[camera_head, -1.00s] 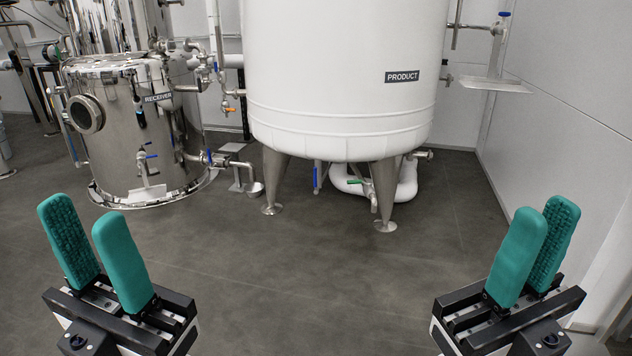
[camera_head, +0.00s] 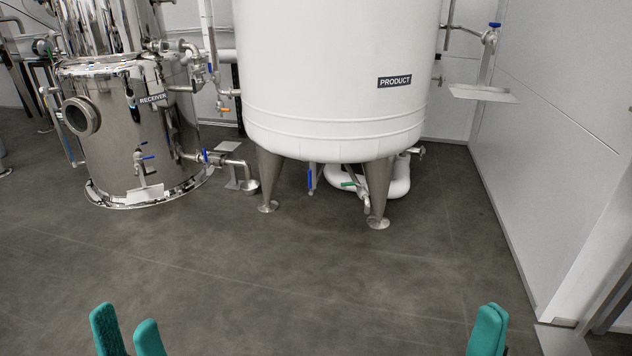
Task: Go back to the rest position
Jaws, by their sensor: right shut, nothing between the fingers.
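My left gripper (camera_head: 128,332) shows at the bottom left of the head view. Only the upper ends of its two green fingers are in the picture, with a gap between them, and nothing is seen in the gap. My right gripper (camera_head: 490,328) shows at the bottom right. Its green fingers lie together with nothing between them. Both grippers are over bare floor, apart from the tanks. The bodies of both grippers and my arms are below the picture's edge.
A white tank (camera_head: 330,75) labelled PRODUCT stands ahead on metal legs. A shiny steel receiver tank (camera_head: 125,130) stands to its left, with pipes and valves between. A pale wall (camera_head: 550,130) runs along the right. The dark floor (camera_head: 300,270) in front is clear.

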